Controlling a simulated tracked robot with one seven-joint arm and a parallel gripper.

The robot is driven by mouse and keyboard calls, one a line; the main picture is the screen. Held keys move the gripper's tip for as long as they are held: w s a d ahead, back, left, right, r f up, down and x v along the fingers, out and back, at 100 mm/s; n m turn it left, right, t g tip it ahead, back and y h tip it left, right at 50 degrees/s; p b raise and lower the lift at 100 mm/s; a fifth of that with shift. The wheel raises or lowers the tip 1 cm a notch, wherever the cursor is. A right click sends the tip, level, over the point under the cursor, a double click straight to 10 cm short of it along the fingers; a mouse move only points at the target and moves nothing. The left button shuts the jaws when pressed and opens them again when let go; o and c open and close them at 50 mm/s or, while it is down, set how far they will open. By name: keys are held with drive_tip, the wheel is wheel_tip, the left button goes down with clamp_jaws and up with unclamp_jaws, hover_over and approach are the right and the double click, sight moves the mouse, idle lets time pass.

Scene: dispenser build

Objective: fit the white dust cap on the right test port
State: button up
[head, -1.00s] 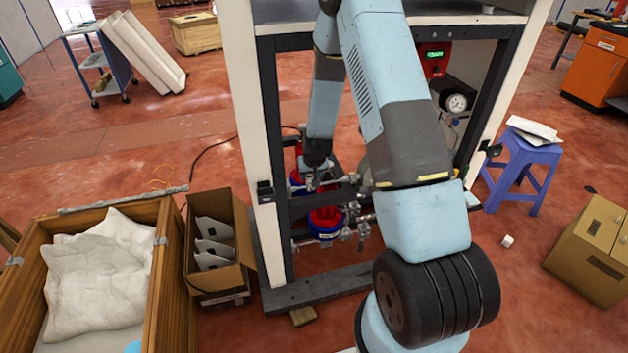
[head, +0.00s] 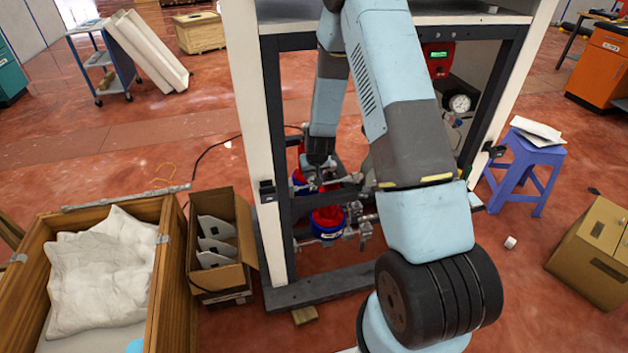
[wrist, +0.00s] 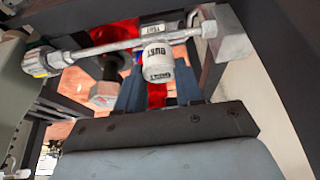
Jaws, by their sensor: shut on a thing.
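A white dust cap (wrist: 157,62) with dark lettering shows in the wrist view, at the tips of my gripper (wrist: 158,82). My gripper's two blue fingers stand either side of its lower part and are shut on it. The cap lies against a horizontal metal pipe (wrist: 110,47); I cannot tell whether it sits on a port. The right test port itself cannot be made out. In the head view my gripper (head: 320,178) is low inside the dispenser frame (head: 276,150), among the pipework, and the cap is too small to tell.
A metal block (wrist: 228,35) ends the pipe at right, and a hex fitting (wrist: 103,95) hangs left of the fingers. A red and blue filter housing (head: 327,222) sits below my gripper. An open carton (head: 222,250) and a purple stool (head: 525,165) stand outside the frame.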

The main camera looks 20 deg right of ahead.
sight(313, 174)
drive_tip(key=shift+r, duration=2.4)
